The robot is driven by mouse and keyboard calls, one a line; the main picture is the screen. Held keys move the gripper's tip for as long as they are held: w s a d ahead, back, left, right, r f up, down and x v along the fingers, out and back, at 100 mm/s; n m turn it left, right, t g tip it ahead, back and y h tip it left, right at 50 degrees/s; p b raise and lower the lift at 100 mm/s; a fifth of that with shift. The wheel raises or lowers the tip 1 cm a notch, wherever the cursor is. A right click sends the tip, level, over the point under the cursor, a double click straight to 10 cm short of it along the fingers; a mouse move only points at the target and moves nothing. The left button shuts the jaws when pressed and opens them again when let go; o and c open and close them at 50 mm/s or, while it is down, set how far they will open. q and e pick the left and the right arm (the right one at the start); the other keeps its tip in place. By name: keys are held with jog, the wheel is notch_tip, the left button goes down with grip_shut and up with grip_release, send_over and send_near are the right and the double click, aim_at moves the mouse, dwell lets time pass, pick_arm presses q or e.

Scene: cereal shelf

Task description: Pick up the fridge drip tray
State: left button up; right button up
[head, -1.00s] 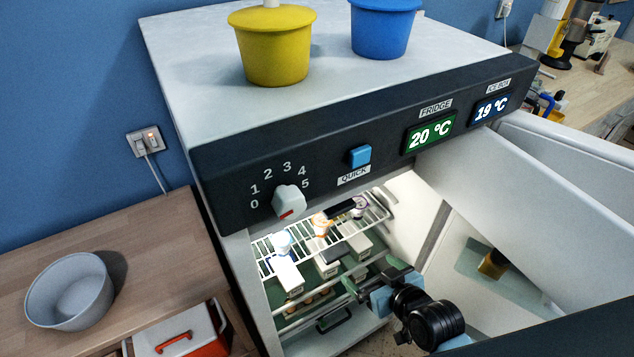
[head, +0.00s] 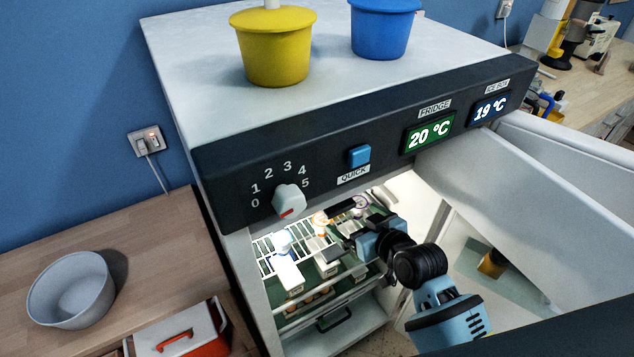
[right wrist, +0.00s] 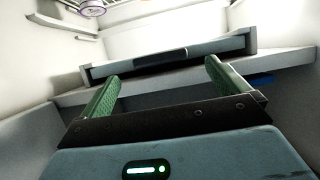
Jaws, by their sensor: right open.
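A wide, shallow grey tray with a dark front slot, which looks like the drip tray (right wrist: 230,45), spans the fridge interior in the right wrist view. I cannot make it out clearly in the head view. My right gripper (head: 342,246) is inside the open fridge, over the wire shelf. In the right wrist view its two green fingers (right wrist: 163,80) are spread apart with nothing between them. They point toward the tray, and a gap seems to remain. My left gripper is not in view.
The wire shelf (head: 262,246) holds white cartons (head: 287,275) and small bottles, close to my right gripper. The open fridge door (head: 520,200) stands to the right. The control panel (head: 230,180) overhangs the opening. A grey bowl (head: 70,290) sits on the left counter.

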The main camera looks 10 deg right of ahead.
aim_at(343, 210)
jog(key=shift+x, duration=2.5)
jog(key=shift+r, duration=0.2)
jog(key=shift+c, duration=0.3)
jog(key=c, duration=1.2)
jog(key=shift+c, duration=0.3)
jog(key=shift+w+r, duration=0.1)
jog(key=shift+r, duration=0.1)
